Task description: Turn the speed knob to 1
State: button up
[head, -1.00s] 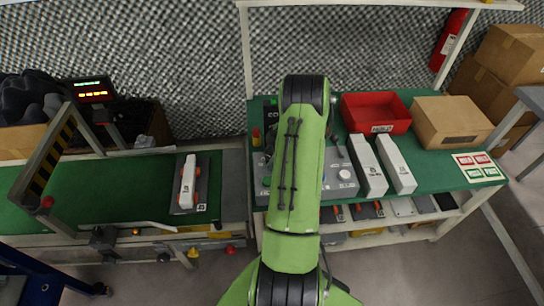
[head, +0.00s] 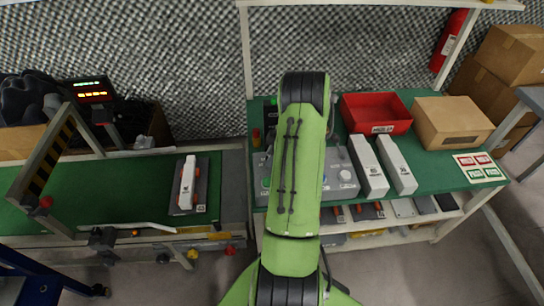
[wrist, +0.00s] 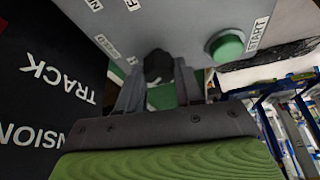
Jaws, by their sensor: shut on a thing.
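A grey control box (head: 341,180) stands on the green bench, its middle hidden behind my arm in the head view. In the wrist view its grey face (wrist: 185,20) carries a dark knob (wrist: 158,64) and a green START button (wrist: 225,46). My gripper (wrist: 158,76) is shut on the dark knob, one finger on each side. The small label beside the knob is too blurred to read, and I cannot see where the knob points. A pale round dial (head: 345,175) shows on the box's right part in the head view. The head view hides my gripper.
Two white upright boxes (head: 368,168) (head: 397,165) stand right of the control box, with a red bin (head: 376,113) and a cardboard box (head: 452,122) behind. A green conveyor (head: 120,190) lies left. A black board lettered TRACK (wrist: 50,85) is close beside my gripper.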

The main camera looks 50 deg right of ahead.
jog(key=m+h+b, duration=0.1)
jog(key=m, duration=0.3)
jog(key=shift+a+t+b, duration=0.1)
jog(key=shift+t+b, duration=0.2)
jog(key=shift+m+h+b, duration=0.5)
jog(key=shift+m+h, duration=0.3)
jog(key=shift+m, duration=0.7)
jog(key=o, duration=1)
jog(key=p+v, duration=0.4)
jog(key=v, duration=1.1)
jog(key=shift+s+a+r+p, duration=0.15)
jog(key=shift+s+r+p, duration=0.1)
jog(key=shift+r+p, duration=0.15)
jog(key=shift+f, duration=0.1)
